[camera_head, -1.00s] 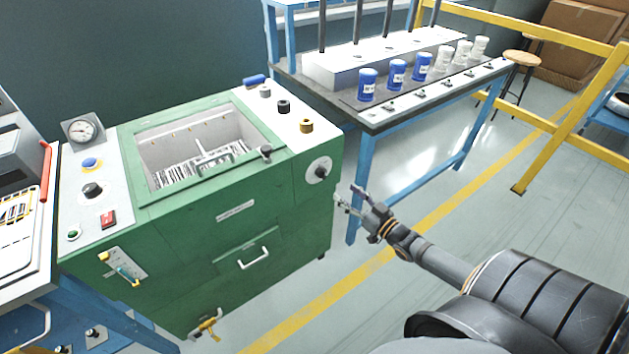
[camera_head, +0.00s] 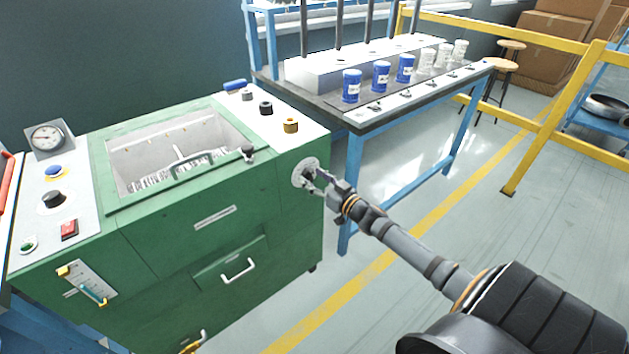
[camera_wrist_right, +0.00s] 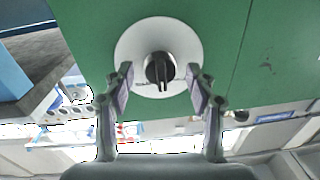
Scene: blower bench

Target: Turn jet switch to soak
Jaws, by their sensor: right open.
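The green machine (camera_head: 150,230) stands at the left in the head view. A round pale dial plate with a dark knob (camera_head: 306,173) is on its right-hand face, partly covered by my gripper. In the right wrist view the black knob (camera_wrist_right: 159,69) sits at the middle of the white plate (camera_wrist_right: 128,50), with a ridge pointing down in the picture. My right gripper (camera_head: 318,180) is open in front of the knob. In the right wrist view its fingertips (camera_wrist_right: 161,78) lie either side of the knob, with gaps. I cannot read the plate's marking. My left gripper is not in view.
Other knobs (camera_head: 290,126) and a red switch (camera_head: 69,229) are on the machine's top. A blue-legged table (camera_head: 345,200) with blue and clear cups (camera_head: 381,76) stands behind. A yellow rail (camera_head: 530,150) is at the right. The floor between is clear.

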